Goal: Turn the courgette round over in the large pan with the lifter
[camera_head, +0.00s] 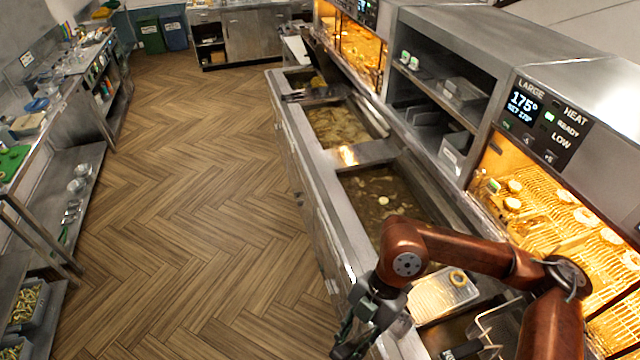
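The oil-filled vat nearest the LARGE display, which I take as the large pan (366,176), sits in the steel range right of centre. A small pale round (383,200) floats in its brown oil with several fainter pieces; I cannot tell for sure that it is the courgette round. I cannot make out a lifter. My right arm comes in from the right across the near end of the vat. My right gripper (354,330) hangs at the range's front edge, left of the tray, apart from the round; its finger gap is unclear. My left gripper is out of view.
Lit racks (560,228) hold fried rounds at right. More vats (338,124) continue behind. The wooden floor (210,210) at left is clear.

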